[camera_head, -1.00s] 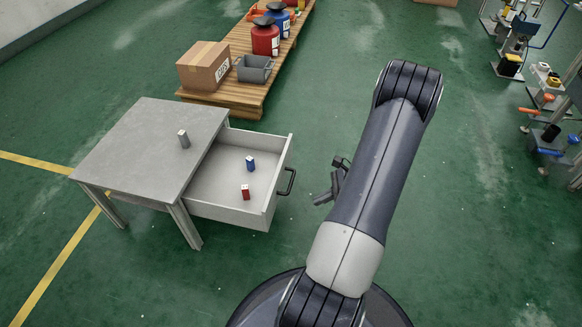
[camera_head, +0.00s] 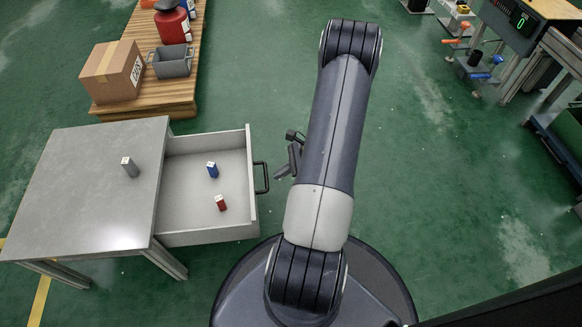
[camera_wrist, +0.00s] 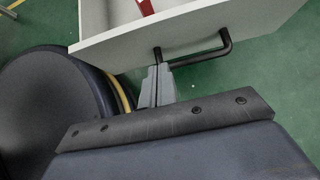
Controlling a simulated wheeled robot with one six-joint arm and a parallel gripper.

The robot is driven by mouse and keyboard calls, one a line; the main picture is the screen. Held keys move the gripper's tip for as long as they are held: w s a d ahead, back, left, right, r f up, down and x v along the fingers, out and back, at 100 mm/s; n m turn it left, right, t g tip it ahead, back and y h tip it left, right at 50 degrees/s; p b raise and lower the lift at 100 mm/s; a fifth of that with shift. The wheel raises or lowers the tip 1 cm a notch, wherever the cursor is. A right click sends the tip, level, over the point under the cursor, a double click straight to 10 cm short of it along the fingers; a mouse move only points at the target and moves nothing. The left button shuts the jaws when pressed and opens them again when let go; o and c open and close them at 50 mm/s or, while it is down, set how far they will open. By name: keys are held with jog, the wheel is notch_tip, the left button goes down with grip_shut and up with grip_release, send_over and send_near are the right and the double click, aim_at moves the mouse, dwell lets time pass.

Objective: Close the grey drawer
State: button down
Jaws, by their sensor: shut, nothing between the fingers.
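The grey drawer (camera_head: 184,222) is pulled out from the right side of a grey table (camera_head: 75,215). Its dark handle (camera_head: 262,177) is on the drawer's right front panel and also shows in the wrist view (camera_wrist: 215,57). Inside the drawer lie a blue block (camera_head: 212,170) and a red block (camera_head: 221,203). My gripper (camera_head: 285,174) is just right of the handle, partly hidden by my arm. In the wrist view my gripper (camera_wrist: 158,68) is shut and empty, its tips close to the handle's left end; I cannot tell whether they touch it.
A grey block (camera_head: 130,167) stands on the table top. Behind the table a pallet (camera_head: 155,108) holds a cardboard box (camera_head: 112,72), a grey bin (camera_head: 172,62) and red containers. Workstations (camera_head: 530,30) stand at the far right. Green floor right of my arm is clear.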

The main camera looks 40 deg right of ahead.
jog(key=w+a, duration=0.1)
jog(key=w+a+f+b, duration=0.1)
jog(key=a, duration=0.1)
jog(key=w+a+b, duration=0.1)
jog(key=shift+w+a+f, duration=0.25)
jog(key=shift+a+f, duration=0.1)
jog(key=shift+f, duration=0.05)
